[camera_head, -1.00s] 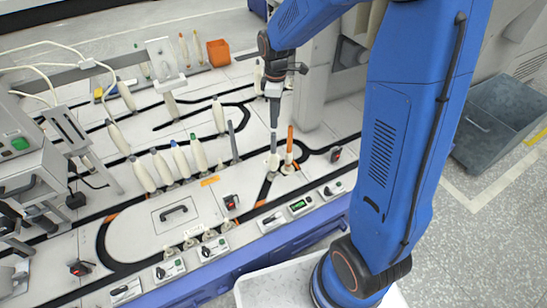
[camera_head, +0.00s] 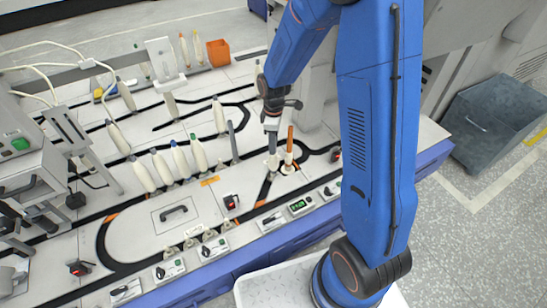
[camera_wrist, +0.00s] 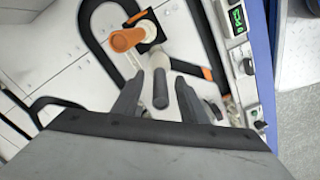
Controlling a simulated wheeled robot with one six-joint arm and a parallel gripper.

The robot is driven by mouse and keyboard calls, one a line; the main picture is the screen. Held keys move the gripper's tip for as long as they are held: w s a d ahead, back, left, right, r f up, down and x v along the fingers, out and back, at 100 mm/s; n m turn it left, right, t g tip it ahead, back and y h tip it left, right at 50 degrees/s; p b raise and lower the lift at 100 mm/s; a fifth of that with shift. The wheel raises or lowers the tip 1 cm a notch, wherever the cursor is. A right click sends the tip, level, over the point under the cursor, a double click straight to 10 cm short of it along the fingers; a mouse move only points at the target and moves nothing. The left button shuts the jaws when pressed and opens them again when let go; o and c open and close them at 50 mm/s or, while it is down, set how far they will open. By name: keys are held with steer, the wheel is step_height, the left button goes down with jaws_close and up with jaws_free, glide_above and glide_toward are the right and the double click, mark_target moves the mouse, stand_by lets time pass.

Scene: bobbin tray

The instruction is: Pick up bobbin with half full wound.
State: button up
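A bobbin (camera_wrist: 160,88) with a dark grey bare tube and pale yarn wound on its lower part stands upright between my gripper's fingers. It also shows in the head view (camera_head: 273,164), its upper part hidden by the gripper. My gripper (camera_wrist: 158,92) is open, with a finger on each side of the tube and a visible gap at both sides. In the head view my gripper (camera_head: 271,135) points down at this bobbin. Right beside it stands a bobbin with an orange tube (camera_head: 289,143) and pale yarn low down; its orange top (camera_wrist: 127,39) is close to the fingers.
A row of fuller white bobbins (camera_head: 180,162) and a grey bare tube (camera_head: 233,140) stand to the left. An orange box (camera_head: 218,53) is at the back. Control boxes (camera_head: 301,207) line the front edge. The white panel with the black handle (camera_head: 174,210) is clear.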

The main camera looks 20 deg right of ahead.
steer(key=shift+f, duration=0.8)
steer(key=shift+c, duration=0.3)
jaws_close()
steer(key=shift+r, duration=0.15)
